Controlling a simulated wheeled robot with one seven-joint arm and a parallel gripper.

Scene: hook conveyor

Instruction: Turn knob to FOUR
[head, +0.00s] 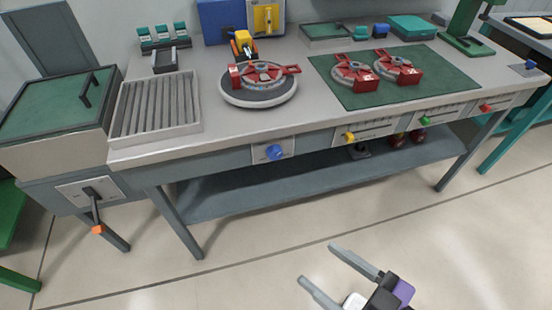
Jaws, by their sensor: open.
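Several knobs sit on pale plates along the front edge of the grey workbench. They are a blue knob (274,152), a yellow knob (349,137), a green knob (424,121) and a red knob (487,108). Their scale marks are too small to read, so I cannot tell any setting or which knob bears FOUR. My gripper (321,263) is at the bottom of the head view, in front of the bench and apart from every knob. Its two grey fingers are spread open with nothing between them.
The workbench (220,128) bears a slatted tray (157,128), a round turntable (258,98) and a green mat (400,96) with two red fixtures. A lever with an orange tip (97,229) hangs at left. A lower shelf (270,185) runs underneath. The floor in front is clear.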

